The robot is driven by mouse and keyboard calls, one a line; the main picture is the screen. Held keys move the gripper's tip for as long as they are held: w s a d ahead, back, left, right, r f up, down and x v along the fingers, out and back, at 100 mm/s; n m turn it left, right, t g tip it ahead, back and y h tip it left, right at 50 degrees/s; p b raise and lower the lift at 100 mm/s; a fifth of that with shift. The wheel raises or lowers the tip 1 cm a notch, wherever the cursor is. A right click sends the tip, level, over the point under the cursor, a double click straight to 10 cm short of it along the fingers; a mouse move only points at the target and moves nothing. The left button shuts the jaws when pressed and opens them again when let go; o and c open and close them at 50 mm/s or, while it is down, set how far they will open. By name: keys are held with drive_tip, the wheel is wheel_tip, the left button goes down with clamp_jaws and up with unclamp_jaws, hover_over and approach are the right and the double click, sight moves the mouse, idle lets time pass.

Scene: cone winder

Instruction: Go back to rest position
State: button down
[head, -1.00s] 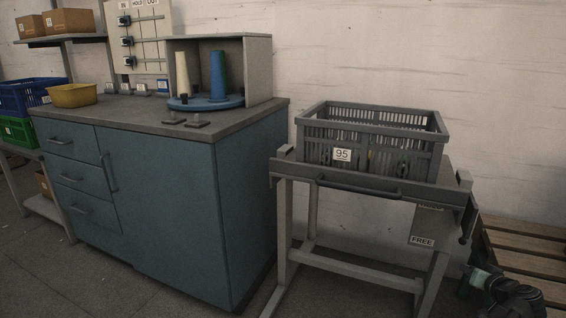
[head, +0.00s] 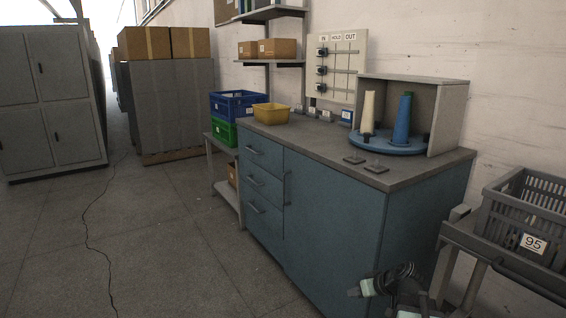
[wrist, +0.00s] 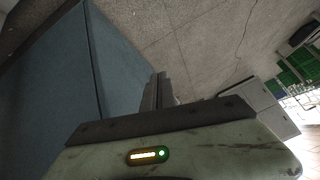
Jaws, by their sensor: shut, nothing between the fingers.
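My gripper (wrist: 157,90) shows in the wrist view with its fingers together and nothing between them. It points over the grey floor (wrist: 200,45), beside the blue cabinet (wrist: 60,75). In the head view part of my arm shows at the bottom right, in front of the blue cabinet (head: 330,215). It looks apart from the cabinet, though the gap is hard to judge.
A grey crate marked 95 (head: 533,244) sits on a stand (head: 500,262) at the right. The worktop holds a blue turntable (head: 385,147) with cones and a yellow bin (head: 271,113).

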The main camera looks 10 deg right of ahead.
drive_tip(key=s+a+f+n+g+h+p, duration=0.1)
drive_tip(key=s+a+g, duration=0.2)
drive_tip(key=a, duration=0.7)
drive_tip(key=s+a+f+n+g+h+p, duration=0.15)
drive_tip(key=s+a, duration=0.25)
drive_tip(key=a, duration=0.5)
drive_tip(key=s+d+m+g+h, duration=0.2)
drive_tip(key=s+d+m+g, duration=0.15)
drive_tip(key=d, duration=0.25)
wheel_tip(320, 180, up, 38)
drive_tip(key=m+p, duration=0.1)
drive_tip(key=p, duration=3.7)
drive_tip(key=shift+s+a+f+t, duration=0.15)
drive_tip(key=shift+s+a+t, duration=0.1)
drive_tip(key=shift+a+t, duration=0.15)
